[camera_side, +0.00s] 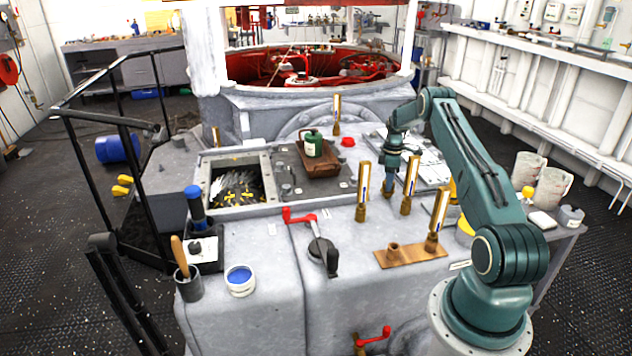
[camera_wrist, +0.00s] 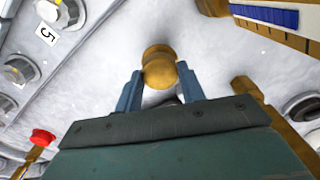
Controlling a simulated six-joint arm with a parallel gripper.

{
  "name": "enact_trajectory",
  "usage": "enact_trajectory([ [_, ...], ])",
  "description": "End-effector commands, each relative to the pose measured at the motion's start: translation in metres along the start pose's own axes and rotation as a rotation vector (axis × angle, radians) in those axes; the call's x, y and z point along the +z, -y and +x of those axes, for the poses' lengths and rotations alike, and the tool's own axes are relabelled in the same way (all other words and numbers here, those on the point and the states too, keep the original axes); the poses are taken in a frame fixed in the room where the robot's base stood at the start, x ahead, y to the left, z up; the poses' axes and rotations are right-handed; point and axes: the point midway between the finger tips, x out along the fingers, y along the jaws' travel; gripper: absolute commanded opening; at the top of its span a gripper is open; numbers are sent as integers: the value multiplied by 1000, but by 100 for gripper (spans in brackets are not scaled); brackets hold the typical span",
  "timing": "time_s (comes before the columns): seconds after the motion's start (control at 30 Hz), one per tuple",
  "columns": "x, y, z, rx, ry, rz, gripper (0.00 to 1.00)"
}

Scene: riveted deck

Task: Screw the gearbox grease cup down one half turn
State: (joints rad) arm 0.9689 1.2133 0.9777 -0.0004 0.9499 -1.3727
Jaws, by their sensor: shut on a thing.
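The grease cup (camera_wrist: 158,68) is a round brass knob on the pale grey gearbox top (camera_wrist: 160,30) in the wrist view. My gripper (camera_wrist: 160,84) has its two blue fingers on either side of the cup, shut on it. In the side view my gripper (camera_side: 388,188) points down at the deck, between two brass sight gauges. The cup cannot be made out there, and its lower part is hidden in the wrist view too.
Brass sight gauges (camera_side: 362,190) and (camera_side: 410,183) stand close to my gripper. A red crank handle (camera_side: 300,216), a brown plate (camera_side: 385,260), an open gear box (camera_side: 272,180) and a green can (camera_side: 313,143) on a tray are nearby.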

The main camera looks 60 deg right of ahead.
Motion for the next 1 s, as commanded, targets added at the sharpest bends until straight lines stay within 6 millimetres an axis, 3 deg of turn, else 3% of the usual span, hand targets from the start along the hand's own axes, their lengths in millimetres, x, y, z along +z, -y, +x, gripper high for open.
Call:
enact_trajectory([
  [0.4,0,0,0,-2,1,225,16],
  [0.77,0,0,0,-1,1,243,16],
  [0.8,0,0,0,-1,1,243,47],
  [0.9,0,0,0,-1,1,242,61],
  [1.0,0,0,0,-1,1,242,61],
])
